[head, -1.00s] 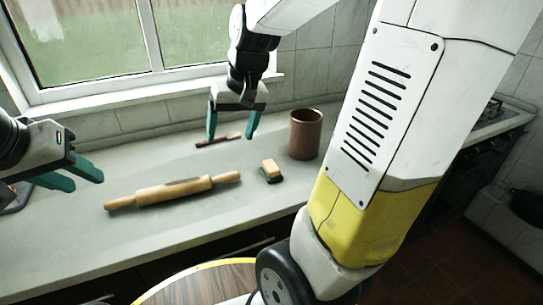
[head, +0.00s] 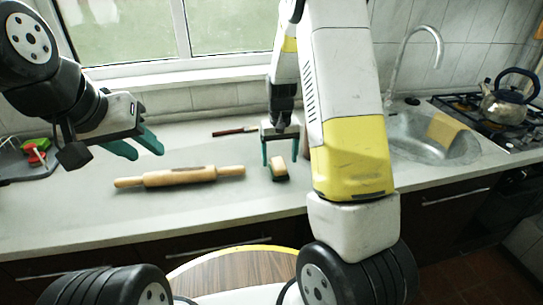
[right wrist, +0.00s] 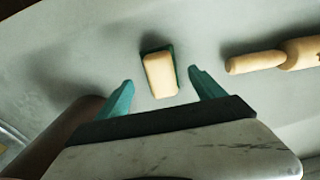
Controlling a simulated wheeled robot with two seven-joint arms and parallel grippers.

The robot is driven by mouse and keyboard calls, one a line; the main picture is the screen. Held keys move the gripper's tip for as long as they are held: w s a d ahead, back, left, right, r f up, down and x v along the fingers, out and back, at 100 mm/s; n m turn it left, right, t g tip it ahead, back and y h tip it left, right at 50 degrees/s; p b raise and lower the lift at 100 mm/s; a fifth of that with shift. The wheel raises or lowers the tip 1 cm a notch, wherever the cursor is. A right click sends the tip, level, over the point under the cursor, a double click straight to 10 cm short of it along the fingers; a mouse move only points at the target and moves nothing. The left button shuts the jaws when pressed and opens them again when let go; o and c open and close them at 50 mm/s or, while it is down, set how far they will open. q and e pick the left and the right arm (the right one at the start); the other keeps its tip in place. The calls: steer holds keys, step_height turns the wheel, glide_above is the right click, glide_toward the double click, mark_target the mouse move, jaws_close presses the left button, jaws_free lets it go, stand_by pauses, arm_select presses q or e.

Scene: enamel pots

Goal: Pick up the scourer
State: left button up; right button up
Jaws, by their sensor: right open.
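The scourer (head: 278,168), a small block with a tan top and a green underside, lies on the grey counter. My right gripper (head: 280,161) is open and points down at it, a finger to either side in the head view. In the right wrist view the scourer (right wrist: 161,76) shows between the tips of the open right gripper (right wrist: 161,78), with a gap on each side. Nothing is held there. My left gripper (head: 147,154) is open and empty, above the counter at the left.
A rolling pin (head: 180,177) lies left of the scourer. A brown pot (right wrist: 66,134) stands close to my right gripper, mostly hidden by my arm in the head view. A dark red stick-like item (head: 235,131) lies behind. A sink (head: 400,145) and kettle (head: 509,103) are at right.

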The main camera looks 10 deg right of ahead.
mark_target(279, 163)
steer(key=shift+w+f, duration=0.1)
steer(key=shift+f, duration=1.85)
steer(key=shift+a, duration=0.1)
steer(key=c, duration=1.5)
steer(key=shift+o, duration=0.2)
steer(key=shift+r, duration=0.15)
steer(key=shift+r, duration=0.6)
step_height(279, 163, up, 2)
steer(key=shift+r, duration=0.2)
steer(key=s+a, duration=0.3)
steer(key=s, duration=0.1)
steer(key=s+a, duration=0.3)
steer(key=s, duration=0.1)
steer(key=s+a+r, duration=0.1)
steer(key=s+a, duration=0.2)
steer(key=s, duration=0.2)
steer(key=shift+s+r, duration=0.1)
